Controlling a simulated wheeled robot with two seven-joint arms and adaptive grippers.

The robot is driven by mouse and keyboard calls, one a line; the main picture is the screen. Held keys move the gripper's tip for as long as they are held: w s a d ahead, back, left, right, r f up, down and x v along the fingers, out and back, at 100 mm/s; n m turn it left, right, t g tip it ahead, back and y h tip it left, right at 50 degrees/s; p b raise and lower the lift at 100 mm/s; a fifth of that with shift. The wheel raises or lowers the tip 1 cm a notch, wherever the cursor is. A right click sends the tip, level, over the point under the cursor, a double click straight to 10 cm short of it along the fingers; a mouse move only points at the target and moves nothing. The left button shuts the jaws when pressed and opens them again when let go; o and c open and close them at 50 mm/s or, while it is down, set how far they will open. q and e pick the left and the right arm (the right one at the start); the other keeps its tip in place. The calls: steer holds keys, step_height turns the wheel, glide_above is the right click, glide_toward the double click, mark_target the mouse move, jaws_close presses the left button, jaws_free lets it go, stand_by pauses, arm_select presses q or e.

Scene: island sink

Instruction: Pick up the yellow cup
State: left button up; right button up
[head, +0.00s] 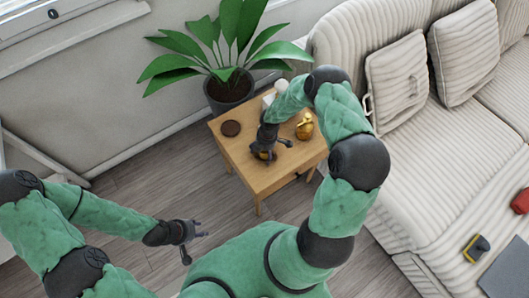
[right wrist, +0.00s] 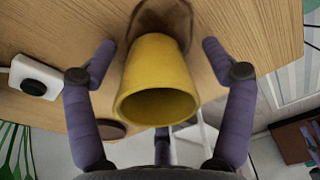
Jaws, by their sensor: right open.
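The yellow cup (right wrist: 158,78) shows large in the right wrist view, its open rim towards the camera, against the wooden side table (right wrist: 45,30). My right gripper (right wrist: 158,52) is open, with one finger on each side of the cup and visible gaps between. In the head view my right gripper (head: 269,147) is low over the side table (head: 243,160). Only a small yellow part of the cup (head: 263,155) shows below it; the rest is hidden. My left gripper (head: 194,246) is open and empty over the floor, left of the table.
A golden fruit-shaped ornament (head: 305,127) stands right of my right gripper. A dark round coaster (head: 231,128) lies at the table's left, and a potted plant (head: 229,88) stands behind. A striped sofa (head: 430,170) is on the right. Bare floor (head: 150,190) lies left of the table.

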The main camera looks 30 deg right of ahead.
steer(key=shift+r, duration=0.1)
steer(key=c, duration=1.3)
